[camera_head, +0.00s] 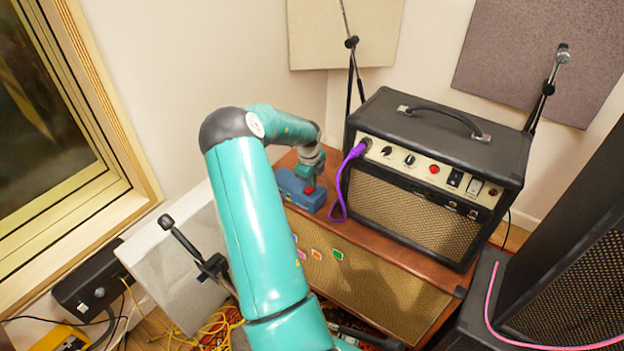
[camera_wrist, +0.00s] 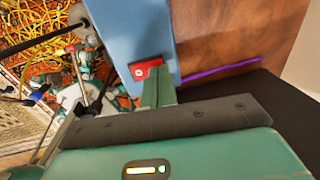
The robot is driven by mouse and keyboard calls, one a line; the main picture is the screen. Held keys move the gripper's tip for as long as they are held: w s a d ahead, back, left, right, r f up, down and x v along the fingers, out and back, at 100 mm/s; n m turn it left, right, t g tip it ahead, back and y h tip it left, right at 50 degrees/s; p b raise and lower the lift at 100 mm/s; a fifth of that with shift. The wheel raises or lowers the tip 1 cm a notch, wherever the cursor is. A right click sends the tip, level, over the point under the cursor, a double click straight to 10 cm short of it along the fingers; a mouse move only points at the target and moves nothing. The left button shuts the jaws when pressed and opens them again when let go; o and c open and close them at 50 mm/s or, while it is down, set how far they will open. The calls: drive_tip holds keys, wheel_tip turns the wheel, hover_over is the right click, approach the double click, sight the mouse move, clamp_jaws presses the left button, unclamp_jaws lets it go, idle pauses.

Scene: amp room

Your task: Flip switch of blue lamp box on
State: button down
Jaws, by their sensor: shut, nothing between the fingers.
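The blue lamp box (camera_head: 296,192) sits on top of the wooden cabinet, left of the black amplifier. In the wrist view its blue top (camera_wrist: 127,30) runs up from the middle. A red switch (camera_head: 310,189) is on the box; in the wrist view, the red switch (camera_wrist: 146,72) shows a pale round mark. My gripper (camera_head: 306,180) is over the box, pointing down at the switch. In the wrist view my gripper (camera_wrist: 160,80) is shut and empty, its green fingertips right at the switch. The fingers hide part of it; I cannot tell whether they touch it.
The black amplifier (camera_head: 435,165) stands close on the right, with a purple cable (camera_head: 343,180) plugged into its front and hanging beside the box. The wooden cabinet (camera_head: 375,265) carries both. A microphone stand (camera_head: 190,245) and tangled yellow cables (camera_head: 215,328) are at lower left.

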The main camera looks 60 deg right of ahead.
sight(307, 193)
drive_tip(key=shift+f, duration=0.2)
drive_tip(key=shift+w+a+r, duration=0.15)
drive_tip(key=shift+a+r, duration=0.05)
drive_tip(key=shift+a, duration=0.5)
drive_tip(key=shift+r, duration=0.15)
wheel_tip(307, 193, up, 14)
drive_tip(key=a, duration=0.1)
drive_tip(key=shift+a+f, duration=0.25)
drive_tip(key=shift+a, duration=0.05)
drive_tip(key=shift+w, duration=0.1)
idle(0.6)
